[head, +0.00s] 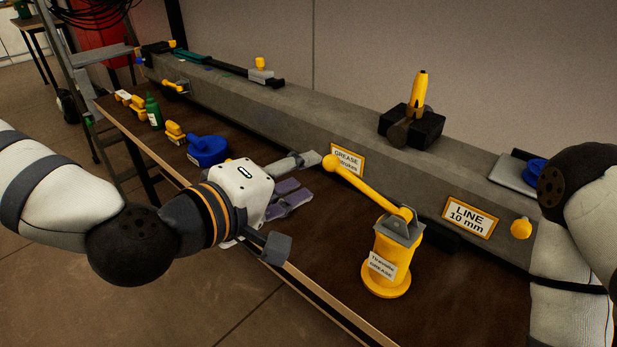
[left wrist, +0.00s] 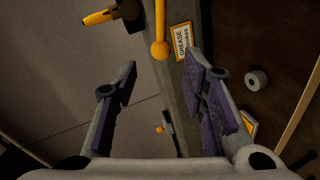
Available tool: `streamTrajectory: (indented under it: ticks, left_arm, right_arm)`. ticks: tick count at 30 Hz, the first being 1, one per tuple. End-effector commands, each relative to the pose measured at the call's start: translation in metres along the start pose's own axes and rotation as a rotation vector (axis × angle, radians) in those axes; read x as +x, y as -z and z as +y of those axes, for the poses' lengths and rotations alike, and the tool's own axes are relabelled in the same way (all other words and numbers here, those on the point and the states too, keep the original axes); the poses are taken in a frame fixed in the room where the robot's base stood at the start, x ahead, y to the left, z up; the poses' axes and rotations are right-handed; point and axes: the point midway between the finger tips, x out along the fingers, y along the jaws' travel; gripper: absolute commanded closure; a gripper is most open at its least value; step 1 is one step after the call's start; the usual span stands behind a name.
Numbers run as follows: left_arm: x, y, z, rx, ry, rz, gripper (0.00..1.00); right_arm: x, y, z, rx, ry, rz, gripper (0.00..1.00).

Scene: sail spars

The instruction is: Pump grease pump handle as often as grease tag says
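The yellow grease pump (head: 391,262) stands upright on the brown bench top. Its yellow handle (head: 368,188) slants up and left from the grey pivot to a round knob (head: 330,162). The knob also shows in the left wrist view (left wrist: 160,50), ahead of the gap between the fingers. The grease tag (head: 349,160) is a white, yellow-framed card; "GREASE" and part of "strokes" show, but the number cannot be read. My left gripper (head: 300,185) is open and empty, left of the knob, with purple finger pads. My right gripper is out of view.
A "LINE 10 mm" tag (head: 469,216) is on the grey beam (head: 310,128) behind the pump. A blue container (head: 207,150), yellow pieces and a green bottle (head: 153,111) stand left on the bench. A black-and-yellow tool (head: 412,118) sits on the beam.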

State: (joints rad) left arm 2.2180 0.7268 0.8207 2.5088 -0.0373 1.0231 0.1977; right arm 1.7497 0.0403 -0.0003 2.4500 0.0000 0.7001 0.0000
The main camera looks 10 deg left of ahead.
Motion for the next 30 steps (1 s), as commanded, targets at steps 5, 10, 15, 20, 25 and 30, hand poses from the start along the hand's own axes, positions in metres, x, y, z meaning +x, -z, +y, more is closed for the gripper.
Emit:
streamTrajectory:
  ticks: [5,10,15,20,25,30]
  left_arm:
    - [0.015,0.0,0.0,0.0,0.0,0.001,0.62]
    - [0.04,0.0,-0.001,0.001,0.001,0.002,0.62]
    - [0.068,-0.002,-0.006,-0.005,0.008,-0.003,0.62]
    - [0.08,-0.001,-0.004,-0.003,0.006,-0.002,0.75]
    - [0.078,-0.001,-0.002,-0.001,0.004,0.0,0.94]
    - [0.074,-0.003,0.013,0.081,-0.003,0.022,0.94]
  right_arm:
    - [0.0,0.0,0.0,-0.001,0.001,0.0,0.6]
    - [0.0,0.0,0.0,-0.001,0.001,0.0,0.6]
    - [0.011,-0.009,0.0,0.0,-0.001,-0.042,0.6]
    - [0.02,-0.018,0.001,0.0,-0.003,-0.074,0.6]
    - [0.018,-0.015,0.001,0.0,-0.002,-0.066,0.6]
    - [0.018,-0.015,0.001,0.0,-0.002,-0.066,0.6]
